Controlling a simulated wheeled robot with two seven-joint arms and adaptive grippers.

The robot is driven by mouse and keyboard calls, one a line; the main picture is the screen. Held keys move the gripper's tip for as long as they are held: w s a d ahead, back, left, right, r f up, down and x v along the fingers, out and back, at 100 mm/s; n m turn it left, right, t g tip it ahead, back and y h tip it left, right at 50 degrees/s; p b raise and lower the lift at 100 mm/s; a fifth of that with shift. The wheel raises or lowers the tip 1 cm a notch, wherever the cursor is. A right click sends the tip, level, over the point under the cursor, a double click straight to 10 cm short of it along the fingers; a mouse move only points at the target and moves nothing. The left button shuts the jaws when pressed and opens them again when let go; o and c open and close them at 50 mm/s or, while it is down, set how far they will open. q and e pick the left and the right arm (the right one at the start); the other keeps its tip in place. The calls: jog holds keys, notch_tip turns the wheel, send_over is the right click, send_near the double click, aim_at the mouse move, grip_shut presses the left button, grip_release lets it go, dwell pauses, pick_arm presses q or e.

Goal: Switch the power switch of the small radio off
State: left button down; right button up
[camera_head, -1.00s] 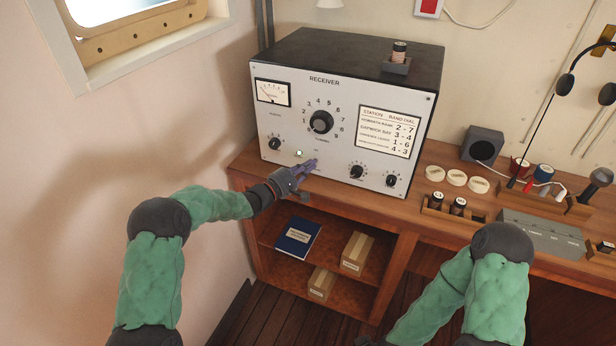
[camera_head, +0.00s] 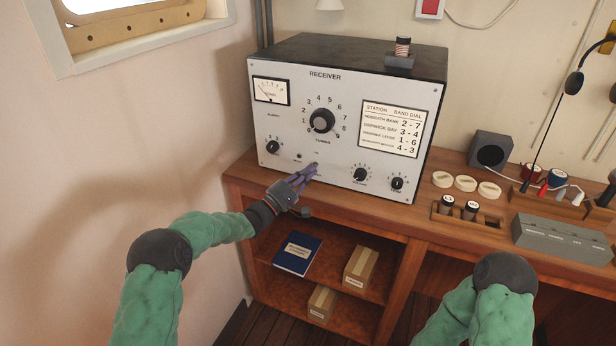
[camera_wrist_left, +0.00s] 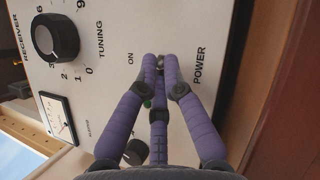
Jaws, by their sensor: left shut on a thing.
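The radio is a grey-fronted box marked RECEIVER (camera_head: 285,115) with a black top, standing on the wooden desk. My left gripper (camera_head: 312,170) is at the lower front of its panel. In the left wrist view, its purple fingers (camera_wrist_left: 160,66) are closed together around the small metal power switch (camera_wrist_left: 161,60), between the ON and POWER labels. The fingers mostly cover the switch, so its lever position is hard to tell. The small lamp (camera_head: 299,156) left of the switch looks dark in the head view. My right arm shows at the lower right; its gripper is out of view.
Knobs sit on both sides of the switch, including the lower-left knob (camera_head: 272,147) and the tuning knob (camera_head: 322,121). A battery in a holder (camera_head: 400,61) stands on the radio. A speaker (camera_head: 490,149) and a grey box (camera_head: 562,238) are to the right. Shelves are below.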

pick_arm(q)
jog(key=shift+s+d+f, duration=0.1)
jog(key=shift+d+f, duration=0.1)
jog(key=shift+f, duration=0.05)
jog(key=c, duration=1.7)
grip_release()
jog(key=shift+r, duration=0.1)
jog(key=shift+a, duration=0.15)
jog(key=v, duration=1.2)
